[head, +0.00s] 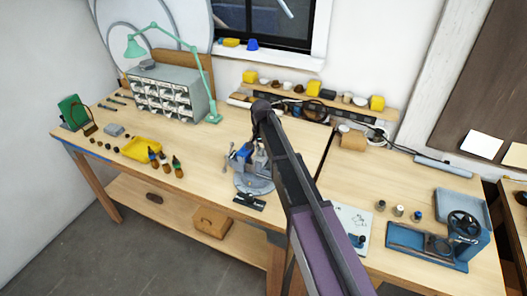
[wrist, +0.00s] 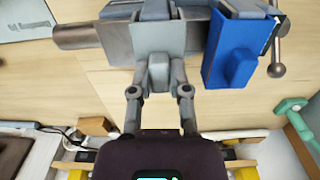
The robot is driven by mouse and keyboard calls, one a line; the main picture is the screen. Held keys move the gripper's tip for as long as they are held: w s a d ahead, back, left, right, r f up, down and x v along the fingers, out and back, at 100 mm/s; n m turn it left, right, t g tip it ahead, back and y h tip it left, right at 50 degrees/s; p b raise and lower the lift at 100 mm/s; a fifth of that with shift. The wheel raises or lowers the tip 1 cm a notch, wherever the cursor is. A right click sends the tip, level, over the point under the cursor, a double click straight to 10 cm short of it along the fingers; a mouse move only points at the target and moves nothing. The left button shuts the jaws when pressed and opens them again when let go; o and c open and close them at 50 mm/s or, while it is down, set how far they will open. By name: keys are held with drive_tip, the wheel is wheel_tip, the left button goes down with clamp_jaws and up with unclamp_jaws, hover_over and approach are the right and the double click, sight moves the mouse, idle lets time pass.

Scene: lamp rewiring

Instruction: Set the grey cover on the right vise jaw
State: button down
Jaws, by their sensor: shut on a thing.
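The grey cover (wrist: 165,42) is a light grey block with a small tab. My gripper (wrist: 159,80) is shut on that tab in the wrist view. The cover lies against the vise's jaw area, at the left jaw in this turned view; I cannot tell whether it is fully seated. A blue cover (wrist: 226,50) with a similar tab sits beside it on the other jaw, a little apart. The vise (head: 254,184) stands near the bench's front edge in the head view, where my arm hides part of it and the gripper's fingertips.
A black item (head: 249,202) lies at the front edge. A yellow tray (head: 141,150), several small bottles and a drawer cabinet (head: 170,92) with a green lamp (head: 134,48) are to the left. A blue machine (head: 440,240) stands at right.

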drive_tip(key=shift+f, duration=0.15)
drive_tip(key=c, duration=0.5)
unclamp_jaws()
drive_tip(key=shift+r+p, duration=0.5)
drive_tip(key=shift+r, duration=0.15)
wheel_tip(320, 180, up, 8)
drive_tip(key=p, duration=0.7)
drive_tip(key=shift+f+p, duration=0.1)
drive_tip(key=shift+p, duration=0.3)
drive_tip(key=shift+s+d+f+n+b, duration=0.65)
drive_tip(key=shift+s+d+f+b, duration=2.05)
drive_tip(key=shift+s+d, duration=1.45)
drive_tip(key=shift+s+d+f+n+b, duration=0.7)
drive_tip(key=shift+s+d+f+b, duration=1.95)
drive_tip(key=shift+s+d, duration=1.45)
drive_tip(key=shift+s+d+f+n+b, duration=0.65)
drive_tip(key=shift+s+d+f+b, duration=2.05)
drive_tip(key=shift+s+d, duration=1.45)
